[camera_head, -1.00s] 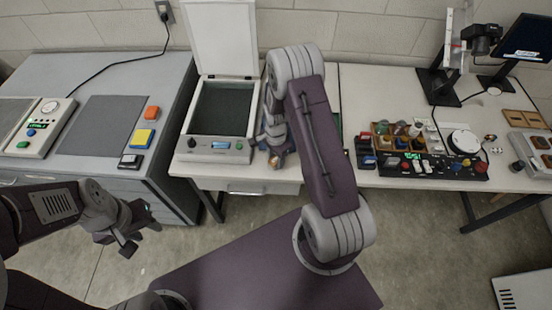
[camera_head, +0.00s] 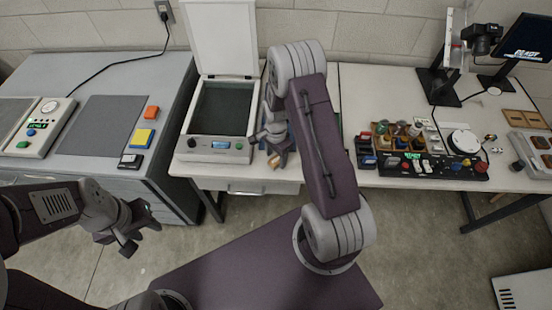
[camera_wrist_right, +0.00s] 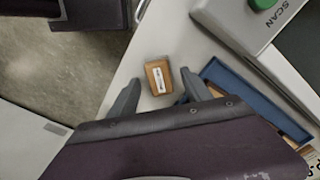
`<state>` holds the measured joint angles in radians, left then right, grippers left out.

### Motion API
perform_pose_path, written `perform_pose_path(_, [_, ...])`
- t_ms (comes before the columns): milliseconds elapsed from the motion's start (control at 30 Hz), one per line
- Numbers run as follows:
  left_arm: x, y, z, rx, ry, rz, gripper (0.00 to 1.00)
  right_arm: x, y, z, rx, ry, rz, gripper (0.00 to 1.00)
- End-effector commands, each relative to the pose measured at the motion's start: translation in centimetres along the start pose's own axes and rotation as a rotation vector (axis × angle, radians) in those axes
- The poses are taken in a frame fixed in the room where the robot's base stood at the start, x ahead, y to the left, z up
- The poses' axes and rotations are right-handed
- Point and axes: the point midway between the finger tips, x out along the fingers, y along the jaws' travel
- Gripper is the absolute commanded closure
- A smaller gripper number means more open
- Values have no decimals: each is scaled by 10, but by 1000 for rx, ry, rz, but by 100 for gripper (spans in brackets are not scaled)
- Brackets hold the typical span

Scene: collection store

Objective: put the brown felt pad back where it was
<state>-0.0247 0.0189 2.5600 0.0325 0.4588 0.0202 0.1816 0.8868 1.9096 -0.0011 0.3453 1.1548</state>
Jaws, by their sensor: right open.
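A small brown block (camera_wrist_right: 158,77) with a white label lies on the white table near its front edge; I cannot tell whether it is the felt pad. It also shows just below my right gripper in the head view (camera_head: 273,161). My right gripper (camera_wrist_right: 161,84) is open, its fingers on either side of the block in the wrist view, with no visible grip on it. My left gripper (camera_head: 141,236) is open and empty, over the floor in front of the grey cabinet. Part of the table is hidden behind my right arm.
A scanner (camera_head: 217,150) with its lid up stands left of my right gripper. A blue tray (camera_wrist_right: 235,78) lies close to the block. Right of my arm are a wooden rack of bottles (camera_head: 398,143), a black control panel (camera_head: 430,167) and brown pieces (camera_head: 516,118).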

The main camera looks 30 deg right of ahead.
Motion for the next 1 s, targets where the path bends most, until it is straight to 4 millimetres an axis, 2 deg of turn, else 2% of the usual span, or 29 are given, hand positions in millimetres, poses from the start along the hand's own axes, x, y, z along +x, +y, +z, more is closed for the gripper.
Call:
perform_pose_path(200, [0, 0, 0, 0, 0, 0, 64, -58, -2, -1, 0, 3, -7, 43])
perform_pose_path(300, [-1, 0, 0, 0, 0, 0, 64, -80, -1, 0, 0, 2, -5, 43])
perform_pose_path(433, [-1, 0, 0, 0, 0, 0, 64, -98, -1, 0, 0, 1, -3, 43])
perform_pose_path(667, [-1, 0, 0, 0, 0, 0, 64, -107, 1, 3, -24, 1, -3, 43])
perform_pose_path(767, [-1, 0, 0, 0, 0, 0, 64, -125, 16, 25, -261, 8, -23, 43])
perform_pose_path(900, [-1, 0, 0, 0, 0, 0, 64, -153, 60, 70, -808, 37, -63, 43])
perform_pose_path(1000, [-1, 0, 0, 0, 0, 0, 64, -161, 88, 91, -1113, 60, -79, 43])
